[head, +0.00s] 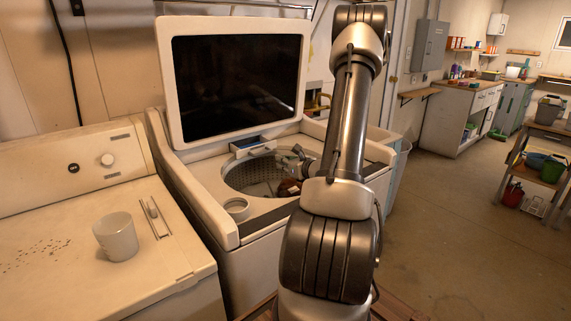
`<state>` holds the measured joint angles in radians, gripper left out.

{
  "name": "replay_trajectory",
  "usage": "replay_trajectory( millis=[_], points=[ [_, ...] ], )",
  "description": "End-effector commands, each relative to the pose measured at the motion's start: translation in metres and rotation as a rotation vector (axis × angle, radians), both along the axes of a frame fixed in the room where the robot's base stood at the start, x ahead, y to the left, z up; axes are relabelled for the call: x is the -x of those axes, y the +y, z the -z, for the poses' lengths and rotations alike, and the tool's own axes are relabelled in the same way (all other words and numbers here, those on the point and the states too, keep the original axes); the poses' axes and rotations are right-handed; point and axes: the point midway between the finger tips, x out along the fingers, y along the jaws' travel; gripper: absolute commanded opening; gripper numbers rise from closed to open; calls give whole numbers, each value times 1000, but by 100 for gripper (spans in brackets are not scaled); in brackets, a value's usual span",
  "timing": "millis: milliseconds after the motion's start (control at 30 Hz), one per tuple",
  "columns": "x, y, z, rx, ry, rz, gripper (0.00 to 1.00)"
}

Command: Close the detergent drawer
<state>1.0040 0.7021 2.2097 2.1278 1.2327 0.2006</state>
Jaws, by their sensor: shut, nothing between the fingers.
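The detergent drawer (252,148) sticks out from the back edge of the washer's top opening, under the raised lid. Its front is pale and its inside shows blue. The washer (207,180) is a white top-loader with its lid (238,80) standing open. My gripper (284,160) is over the right part of the drum opening, to the right of and a little below the drawer in the picture. It is small here and looks shut and empty. Whether it touches the drawer cannot be told. My arm hides the washer's right part.
The perforated drum (252,178) is open, with a reddish-brown item (289,187) inside. A white cup (116,236) stands on the left machine. Open floor (450,230) lies to the right.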

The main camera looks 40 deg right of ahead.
Motion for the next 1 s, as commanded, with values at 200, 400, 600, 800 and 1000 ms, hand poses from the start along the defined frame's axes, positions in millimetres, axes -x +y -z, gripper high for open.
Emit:
replay_trajectory(
  millis=[200, 400, 600, 800, 1000],
  points=[
    [-47, 0, 10, 1, 0, -5, 0],
    [-76, -2, 16, 2, 1, -5, 0],
    [-89, -3, 19, 1, 1, -2, 0],
    [-90, -3, 19, 1, 0, -2, 0],
    [-94, -3, 19, 2, 0, -4, 0]
  ],
)
